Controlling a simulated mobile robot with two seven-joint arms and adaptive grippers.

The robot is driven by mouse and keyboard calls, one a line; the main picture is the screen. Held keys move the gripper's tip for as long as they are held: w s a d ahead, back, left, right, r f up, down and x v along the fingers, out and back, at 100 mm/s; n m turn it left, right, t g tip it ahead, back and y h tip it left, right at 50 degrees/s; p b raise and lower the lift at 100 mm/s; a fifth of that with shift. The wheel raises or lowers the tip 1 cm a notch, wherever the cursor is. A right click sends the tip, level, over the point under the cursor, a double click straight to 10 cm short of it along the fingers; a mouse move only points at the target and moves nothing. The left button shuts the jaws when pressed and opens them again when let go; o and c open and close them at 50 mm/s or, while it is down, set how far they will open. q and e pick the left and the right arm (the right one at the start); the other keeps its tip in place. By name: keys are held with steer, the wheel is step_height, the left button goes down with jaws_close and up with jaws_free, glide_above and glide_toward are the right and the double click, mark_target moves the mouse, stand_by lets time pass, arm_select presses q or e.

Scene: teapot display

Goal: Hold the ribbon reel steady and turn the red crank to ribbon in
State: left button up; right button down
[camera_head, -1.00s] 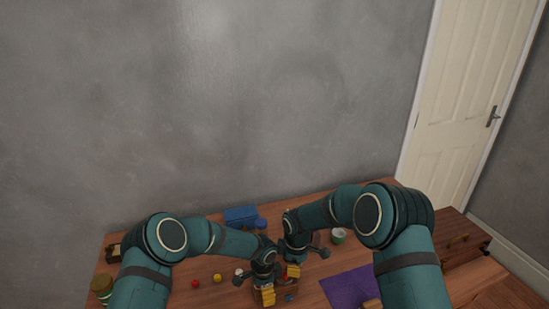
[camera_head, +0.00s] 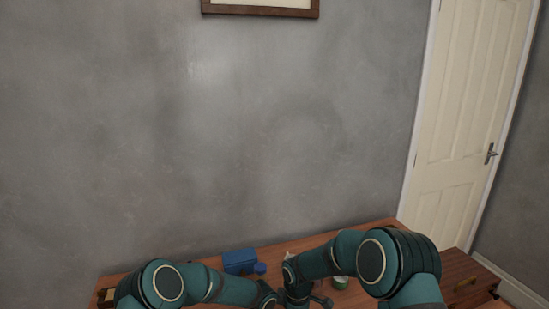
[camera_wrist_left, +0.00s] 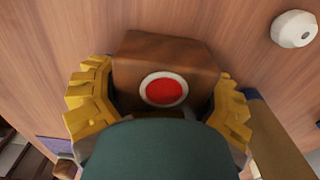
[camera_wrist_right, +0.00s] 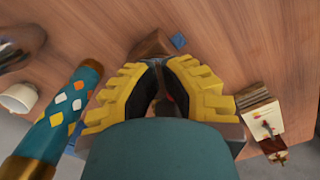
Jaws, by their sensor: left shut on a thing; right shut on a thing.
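The ribbon reel shows in the left wrist view as a brown wooden block (camera_wrist_left: 185,55) with a red disc (camera_wrist_left: 164,91) in a pale ring facing the camera. My left gripper (camera_wrist_left: 163,100) has its yellow fingers on both sides of the block, shut on it. In the right wrist view the reel's wooden body (camera_wrist_right: 152,44) shows beyond my right gripper (camera_wrist_right: 163,82). That gripper is shut on the crank, of which only a little dark red (camera_wrist_right: 171,98) shows between the fingers. Both grippers are at the bottom edge of the head view, where the reel is out of sight.
A blue box (camera_head: 239,261) stands at the back of the table and a pale cup (camera_head: 340,282) to the right. A patterned tube (camera_wrist_right: 60,118) lies left of the right gripper, a small stack with a pale top (camera_wrist_right: 262,118) to its right. A white round thing (camera_wrist_left: 294,29) lies nearby.

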steer(key=shift+s+a+f, duration=0.1)
steer(key=shift+s+a, duration=0.25)
steer(key=shift+a, duration=0.1)
steer(key=shift+s+d, duration=0.1)
steer(key=shift+d, duration=0.05)
step_height(320, 180, up, 6)
steer(key=shift+w+d, duration=0.2)
steer(key=shift+d, duration=0.05)
steer(key=c, duration=1.7)
jaws_free()
steer(key=shift+w+d, duration=0.1)
jaws_close()
step_height(320, 180, down, 6)
steer(key=w+d, duration=0.1)
steer(key=w, duration=0.2)
